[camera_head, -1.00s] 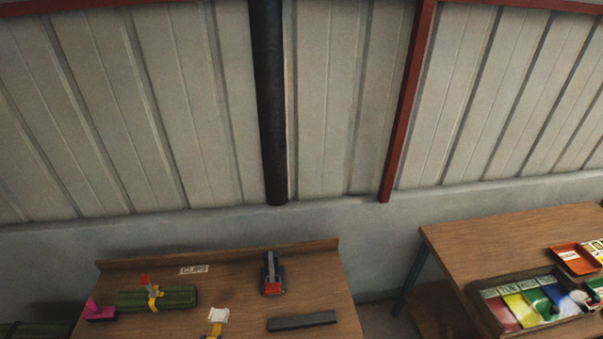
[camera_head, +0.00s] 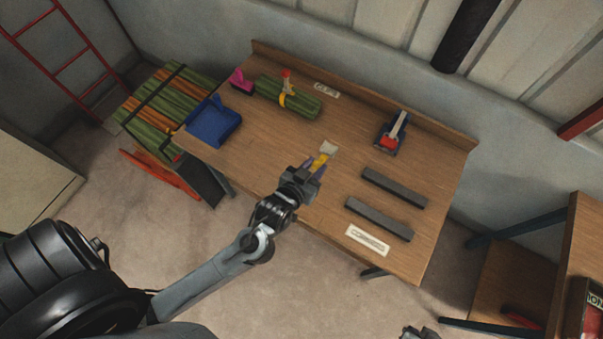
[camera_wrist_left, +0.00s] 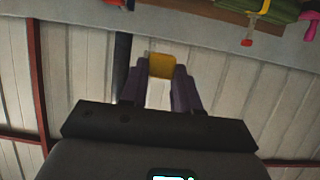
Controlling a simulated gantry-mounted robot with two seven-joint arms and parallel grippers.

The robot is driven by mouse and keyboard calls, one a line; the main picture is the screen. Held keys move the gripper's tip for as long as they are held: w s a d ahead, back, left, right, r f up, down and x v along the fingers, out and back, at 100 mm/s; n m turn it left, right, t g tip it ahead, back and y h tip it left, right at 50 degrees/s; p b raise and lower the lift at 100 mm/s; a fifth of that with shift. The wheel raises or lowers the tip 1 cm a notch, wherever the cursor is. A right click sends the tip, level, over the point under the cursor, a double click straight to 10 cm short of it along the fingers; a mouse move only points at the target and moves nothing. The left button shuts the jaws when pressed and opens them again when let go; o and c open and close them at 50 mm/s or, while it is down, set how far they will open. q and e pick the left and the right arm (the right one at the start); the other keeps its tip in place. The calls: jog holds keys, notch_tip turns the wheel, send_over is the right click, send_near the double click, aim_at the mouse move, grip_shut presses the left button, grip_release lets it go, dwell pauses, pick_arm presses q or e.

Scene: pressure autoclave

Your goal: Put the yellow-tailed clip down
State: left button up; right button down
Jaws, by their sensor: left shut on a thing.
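My left gripper (camera_head: 313,172) has purple fingers and is shut on the yellow-tailed clip (camera_head: 320,162). The clip's yellow part sits at the fingertips, and a pale flat piece (camera_head: 328,148) shows just beyond it. In the left wrist view the yellow part (camera_wrist_left: 161,66) is between the fingertips (camera_wrist_left: 160,80), with the wall behind. In the head view the clip appears over the middle of the wooden table (camera_head: 255,155); its height above the top is hard to tell. My right gripper (camera_head: 418,332) only partly shows at the bottom edge; its jaws are cut off.
A green bundle (camera_head: 300,100) with a yellow, red-tailed clip (camera_head: 286,88) lies at the back, beside a label (camera_head: 326,90). A blue-and-red tool (camera_head: 392,135) and two grey bars (camera_head: 394,187) are right. Bare table lies around the clip.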

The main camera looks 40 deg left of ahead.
pick_arm(q)
notch_tip(320, 180, down, 15)
jog(key=d+b, duration=0.3)
jog(key=b, duration=1.1)
jog(key=a+f, duration=0.2)
jog(key=a, duration=0.2)
jog(key=a+f+b, duration=0.1)
jog(key=a+f, duration=0.2)
jog(key=a, duration=0.1)
jog(key=a+f+b, duration=0.1)
jog(key=a+f, duration=0.1)
jog(key=a, duration=0.1)
jog(key=shift+w+a+f, duration=0.25)
jog(key=shift+a+f, duration=0.1)
jog(key=shift+a, duration=0.05)
notch_tip(320, 180, down, 3)
jog(key=shift+f+b, duration=0.15)
jog(key=shift+b, duration=0.3)
jog(key=shift+f, duration=0.3)
jog(key=shift+f, duration=0.2)
jog(key=o, duration=1)
jog(key=shift+o, duration=0.2)
